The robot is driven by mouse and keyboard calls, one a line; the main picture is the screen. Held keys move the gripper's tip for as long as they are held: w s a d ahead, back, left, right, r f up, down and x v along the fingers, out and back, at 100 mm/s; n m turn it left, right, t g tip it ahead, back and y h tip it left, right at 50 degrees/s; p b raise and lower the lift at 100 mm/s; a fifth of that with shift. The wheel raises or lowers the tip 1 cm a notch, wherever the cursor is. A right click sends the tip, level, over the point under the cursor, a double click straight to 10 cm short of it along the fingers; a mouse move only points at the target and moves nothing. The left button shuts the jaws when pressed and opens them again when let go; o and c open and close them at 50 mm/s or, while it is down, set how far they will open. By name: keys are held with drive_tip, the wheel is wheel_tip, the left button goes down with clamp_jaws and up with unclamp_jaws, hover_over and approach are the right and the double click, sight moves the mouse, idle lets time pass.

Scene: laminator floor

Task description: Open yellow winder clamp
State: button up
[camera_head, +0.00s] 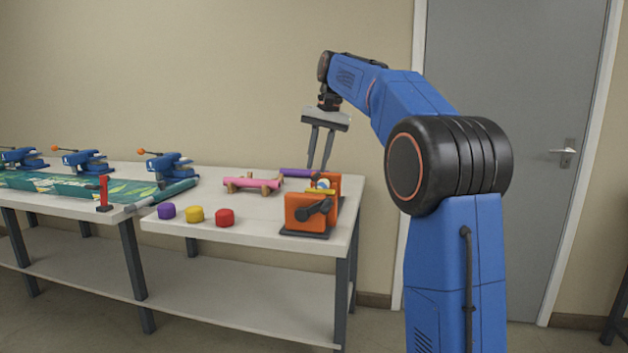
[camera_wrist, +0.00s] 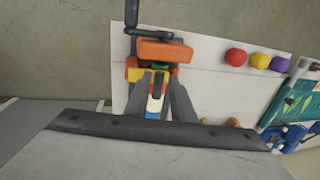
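The orange winder (camera_head: 306,212) stands at the right end of the white table, with a black crank on its front. Its yellow clamp (camera_head: 321,191) lies across the top. A small blue and white part (camera_wrist: 156,90) shows between my fingers. My gripper (camera_head: 317,168) points down over the back of the winder, fingers apart and empty. In the wrist view my gripper (camera_wrist: 160,78) partly covers the winder. I cannot tell whether the fingers touch it.
A purple roll (camera_head: 298,173) lies behind the winder. A pink roll (camera_head: 250,183) rests on a wooden cradle to its left. Purple (camera_head: 166,211), yellow (camera_head: 195,214) and red (camera_head: 225,217) caps stand along the front edge. Blue clamping devices (camera_head: 88,161) stand farther left.

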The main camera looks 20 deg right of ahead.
sight(315, 176)
drive_tip(key=shift+w+a+f, duration=0.1)
drive_tip(key=shift+a+f, duration=0.05)
drive_tip(key=shift+f, duration=0.8)
drive_tip(key=shift+w+a+f, duration=0.15)
drive_tip(key=shift+a+f, duration=0.05)
drive_tip(key=shift+f, duration=0.75)
drive_tip(key=shift+w+a+f, duration=0.1)
drive_tip(key=shift+a+f, duration=0.05)
drive_tip(key=shift+f, duration=0.8)
clamp_jaws()
